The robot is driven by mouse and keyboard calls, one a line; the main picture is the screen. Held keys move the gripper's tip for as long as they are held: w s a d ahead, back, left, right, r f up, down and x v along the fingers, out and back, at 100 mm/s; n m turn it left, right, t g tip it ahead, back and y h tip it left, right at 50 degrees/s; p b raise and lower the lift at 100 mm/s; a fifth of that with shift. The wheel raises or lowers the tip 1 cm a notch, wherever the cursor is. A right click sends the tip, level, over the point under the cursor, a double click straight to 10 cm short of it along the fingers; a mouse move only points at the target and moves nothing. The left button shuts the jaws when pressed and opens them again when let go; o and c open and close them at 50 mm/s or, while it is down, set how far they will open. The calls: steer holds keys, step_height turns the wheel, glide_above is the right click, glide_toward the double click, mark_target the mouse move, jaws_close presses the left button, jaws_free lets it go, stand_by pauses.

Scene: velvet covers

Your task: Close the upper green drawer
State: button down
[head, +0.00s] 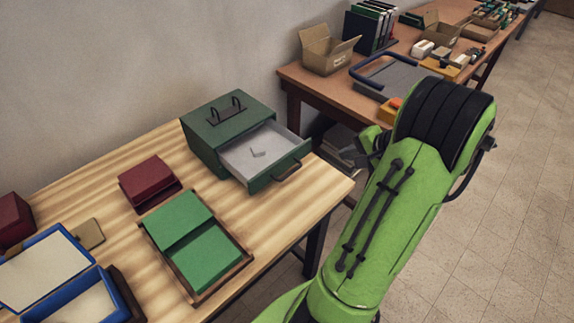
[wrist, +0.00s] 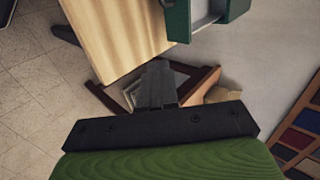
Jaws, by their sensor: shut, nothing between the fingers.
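A small dark green cabinet (head: 207,137) with a black top handle stands at the far right end of the wooden table. Its green drawer (head: 281,174) is pulled out, with a pale interior, a small light item inside and a dark handle on its front. In the wrist view the drawer (wrist: 237,7) shows at the top, partly cut off. My gripper (wrist: 157,86) is shut and empty, off the table's edge and apart from the drawer. In the head view my green arm hides most of the gripper. I cannot see a second drawer.
The striped wooden table (head: 110,160) also holds a dark red box (head: 149,179), a green two-panel case (head: 198,242) and blue-edged boxes (head: 45,268). A second table (head: 315,88) with a cardboard box (head: 327,50) stands behind. Open floor (head: 500,220) lies to the right.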

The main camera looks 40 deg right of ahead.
steer(key=b, duration=0.2)
glide_toward(308, 149)
steer(key=shift+s+f+x, duration=0.15)
steer(key=shift+x, duration=1.5)
steer(key=shift+s+f+x, duration=0.15)
steer(key=shift+x, duration=1.55)
steer(key=shift+w+a+r, duration=0.1)
steer(key=shift+w, duration=0.4)
steer(key=w+p, duration=0.3)
steer(key=w, duration=1)
steer(key=shift+w+a+p, duration=0.15)
steer(key=shift+w+p, duration=0.25)
steer(key=shift+w, duration=0.1)
steer(key=shift+w+a+r, duration=0.1)
steer(key=shift+r, duration=0.05)
